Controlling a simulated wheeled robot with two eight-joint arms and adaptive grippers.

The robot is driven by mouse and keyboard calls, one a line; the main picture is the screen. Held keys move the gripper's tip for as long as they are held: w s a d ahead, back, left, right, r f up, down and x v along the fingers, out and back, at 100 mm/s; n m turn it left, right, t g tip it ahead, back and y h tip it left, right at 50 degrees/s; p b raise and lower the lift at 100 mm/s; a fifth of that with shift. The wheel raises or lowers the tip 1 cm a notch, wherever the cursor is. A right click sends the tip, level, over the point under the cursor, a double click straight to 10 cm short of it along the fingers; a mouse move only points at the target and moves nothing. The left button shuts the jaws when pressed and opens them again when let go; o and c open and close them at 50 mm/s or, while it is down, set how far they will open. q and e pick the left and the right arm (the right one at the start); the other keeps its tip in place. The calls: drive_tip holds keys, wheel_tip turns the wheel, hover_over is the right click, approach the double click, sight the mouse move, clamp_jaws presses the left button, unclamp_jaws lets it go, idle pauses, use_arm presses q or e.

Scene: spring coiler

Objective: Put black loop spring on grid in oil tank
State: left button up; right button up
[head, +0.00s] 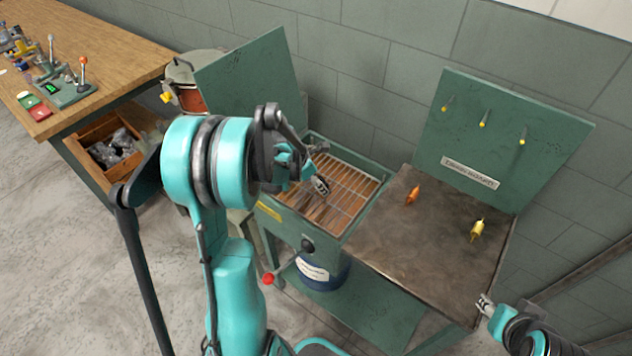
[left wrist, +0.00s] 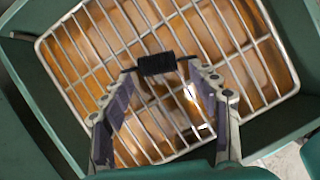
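The black loop spring (left wrist: 158,64) spans the gap between my left fingertips in the left wrist view, its end loops at the tips. My left gripper (left wrist: 160,70) appears shut on it lengthwise, above the wire grid (left wrist: 90,75). In the head view my left gripper (head: 320,184) is over the grid (head: 350,186) in the green oil tank (head: 378,168); the spring is hard to make out there. The tank's lid (head: 255,85) stands open. My right gripper (head: 485,303) is at the lower right, near the side table's front corner; its opening is unclear.
A metal-topped side table (head: 430,240) right of the tank holds an orange spring (head: 413,194) and a yellow spring (head: 477,230). A green board (head: 500,140) with hooks stands behind it. A red-knobbed lever (head: 268,279) sticks out at the tank's front. A wooden bench (head: 90,50) is at left.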

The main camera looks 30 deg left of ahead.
use_arm(q)
drive_tip(key=shift+s+r+p, duration=0.1)
drive_tip(key=shift+r+p, duration=0.25)
drive_tip(key=shift+r, duration=0.2)
drive_tip(key=p+v, duration=0.4)
drive_tip(key=v, duration=0.7)
drive_tip(key=s+d+r+m+t, duration=0.1)
drive_tip(key=s+d+m, duration=0.3)
drive_tip(key=m, duration=0.6)
drive_tip(key=s+d+r+m+t+y, duration=0.1)
drive_tip(key=s+d+r+m, duration=0.2)
drive_tip(key=s+d+m, duration=0.2)
drive_tip(key=s+d+r+m+y, duration=0.1)
drive_tip(key=s+d+r+m, duration=0.2)
drive_tip(key=d+m, duration=0.7)
drive_tip(key=shift+s+m+t, duration=0.4)
drive_tip(key=shift+s+m, duration=0.25)
drive_tip(key=shift+m, duration=2.35)
drive_tip(key=shift+d, duration=0.1)
